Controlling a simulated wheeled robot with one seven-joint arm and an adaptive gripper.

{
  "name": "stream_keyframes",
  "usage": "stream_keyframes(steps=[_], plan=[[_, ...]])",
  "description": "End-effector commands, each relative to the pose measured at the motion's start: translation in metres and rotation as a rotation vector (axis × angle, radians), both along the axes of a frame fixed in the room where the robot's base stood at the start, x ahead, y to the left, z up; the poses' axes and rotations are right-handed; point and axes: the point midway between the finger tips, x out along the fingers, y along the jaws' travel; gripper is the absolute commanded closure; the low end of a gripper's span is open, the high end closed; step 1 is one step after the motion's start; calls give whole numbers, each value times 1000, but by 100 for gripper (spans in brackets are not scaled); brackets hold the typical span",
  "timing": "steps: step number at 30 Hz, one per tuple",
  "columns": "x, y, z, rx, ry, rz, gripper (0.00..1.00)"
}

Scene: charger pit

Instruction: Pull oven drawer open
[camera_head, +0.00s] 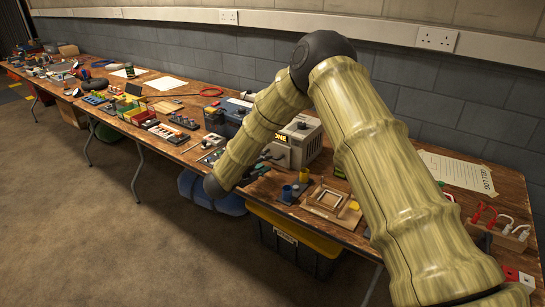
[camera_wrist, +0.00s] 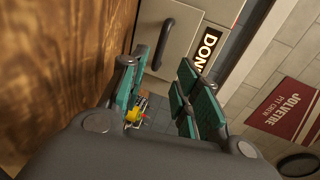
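The oven (camera_head: 306,142) is a small beige box on the long wooden table, with a dark label on its front. In the wrist view its pale front (camera_wrist: 205,18) fills the top middle, beside a label reading "DON". A dark curved bar handle (camera_wrist: 163,45) stands on that front. My gripper (camera_wrist: 158,88) is open, its teal-padded fingers apart, with the handle ahead of the gap between them. I see no contact with the handle. In the head view my gripper (camera_head: 262,168) is small and partly hidden by my wrist, close to the oven front.
A wooden frame (camera_head: 327,200) and blue cups (camera_head: 287,193) sit near the oven. A blue case (camera_head: 228,118) stands behind my arm. Red and white hooks (camera_head: 490,218) are at the right. A black bin (camera_head: 290,245) with a yellow top is under the table. Open floor lies in front.

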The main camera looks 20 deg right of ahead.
Motion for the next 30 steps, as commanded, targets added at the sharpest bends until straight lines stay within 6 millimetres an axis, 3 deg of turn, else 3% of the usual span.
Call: stream_keyframes(steps=[6,12,27,30], plan=[[21,-29,-9,1,1,-2,68],[37,-46,-14,2,1,0,68],[45,-54,-17,0,2,3,68],[45,-54,-17,0,2,3,87]])
